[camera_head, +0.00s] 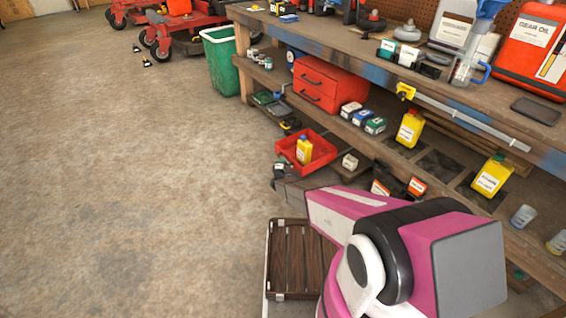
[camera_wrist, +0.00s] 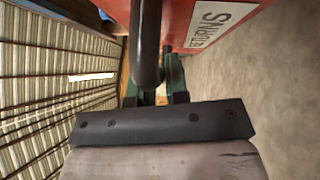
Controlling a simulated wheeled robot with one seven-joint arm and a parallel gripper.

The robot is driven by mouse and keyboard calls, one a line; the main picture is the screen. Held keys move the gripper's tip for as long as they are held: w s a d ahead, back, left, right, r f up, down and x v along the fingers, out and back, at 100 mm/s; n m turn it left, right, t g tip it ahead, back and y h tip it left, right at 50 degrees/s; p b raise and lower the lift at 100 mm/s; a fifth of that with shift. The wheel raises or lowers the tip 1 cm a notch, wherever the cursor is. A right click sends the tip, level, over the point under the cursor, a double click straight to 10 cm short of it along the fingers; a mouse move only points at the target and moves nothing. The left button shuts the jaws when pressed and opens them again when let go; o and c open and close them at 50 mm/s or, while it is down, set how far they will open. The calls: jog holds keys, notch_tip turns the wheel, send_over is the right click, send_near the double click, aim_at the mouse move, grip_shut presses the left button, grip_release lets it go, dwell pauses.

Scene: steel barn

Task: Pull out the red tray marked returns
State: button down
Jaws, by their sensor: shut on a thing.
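The red tray (camera_head: 318,148) juts out over the floor from beneath the lower shelf of the bench, with a yellow bottle (camera_head: 304,149) standing in it. In the wrist view, its red front (camera_wrist: 205,22) carries a white label reading RETURNS (camera_wrist: 213,24). A dark bar-like handle (camera_wrist: 147,45) runs along that front. My gripper (camera_wrist: 155,88) is shut on the handle, its green fingers on either side of it. In the head view my gripper (camera_head: 280,172) shows small and dark at the tray's near side, partly hidden.
A workbench (camera_head: 330,42) with shelves of bottles and boxes runs along the right. A red drawer box (camera_head: 330,82) sits on the lower shelf. A green bin (camera_head: 222,62) stands beyond. A brown slatted crate (camera_head: 290,258) is close by. The floor at left is mostly clear.

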jog(key=c, duration=1.1)
grip_release()
